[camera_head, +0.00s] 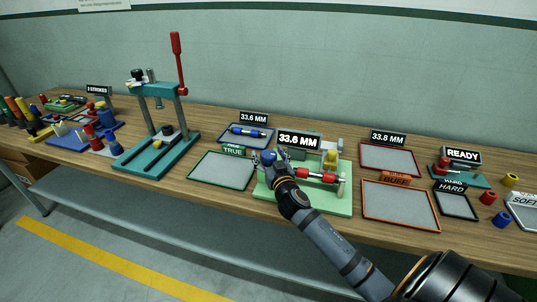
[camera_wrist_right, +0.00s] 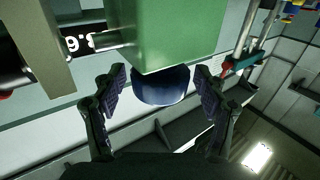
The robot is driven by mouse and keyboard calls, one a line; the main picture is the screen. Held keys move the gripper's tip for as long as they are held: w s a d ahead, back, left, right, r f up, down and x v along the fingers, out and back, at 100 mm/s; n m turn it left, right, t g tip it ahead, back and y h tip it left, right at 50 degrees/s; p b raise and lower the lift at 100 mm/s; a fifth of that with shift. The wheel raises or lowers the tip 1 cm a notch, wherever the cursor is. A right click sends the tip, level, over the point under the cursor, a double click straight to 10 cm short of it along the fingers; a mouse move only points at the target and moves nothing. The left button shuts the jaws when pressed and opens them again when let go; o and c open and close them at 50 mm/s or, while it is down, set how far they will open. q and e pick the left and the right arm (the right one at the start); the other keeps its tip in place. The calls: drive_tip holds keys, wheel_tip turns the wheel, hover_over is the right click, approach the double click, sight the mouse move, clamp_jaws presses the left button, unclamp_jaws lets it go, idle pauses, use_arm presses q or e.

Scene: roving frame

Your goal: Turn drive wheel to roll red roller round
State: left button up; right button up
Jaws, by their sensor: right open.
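The red roller (camera_head: 318,175) lies across a pale green gauge stand (camera_head: 330,205) near the middle of the bench. Its display (camera_head: 299,140) reads 33.6 MM. A blue round knob (camera_head: 268,157), which looks like the drive wheel, is at the stand's left end. My right gripper (camera_head: 274,156) is at that end. In the right wrist view the blue knob (camera_wrist_right: 160,90) sits under a green block (camera_wrist_right: 180,35), between the two open fingers (camera_wrist_right: 159,74). I see gaps on both sides of the knob. My left gripper is not in view.
A green TRUE tray (camera_head: 222,182) is left of the stand, and an orange BUFF tray (camera_head: 398,218) is right. A blue roller (camera_head: 248,132) lies in the tray behind. A teal press (camera_head: 155,157) stands farther left.

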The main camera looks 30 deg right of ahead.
drive_tip(key=shift+c, duration=1.3)
drive_tip(key=c, duration=0.9)
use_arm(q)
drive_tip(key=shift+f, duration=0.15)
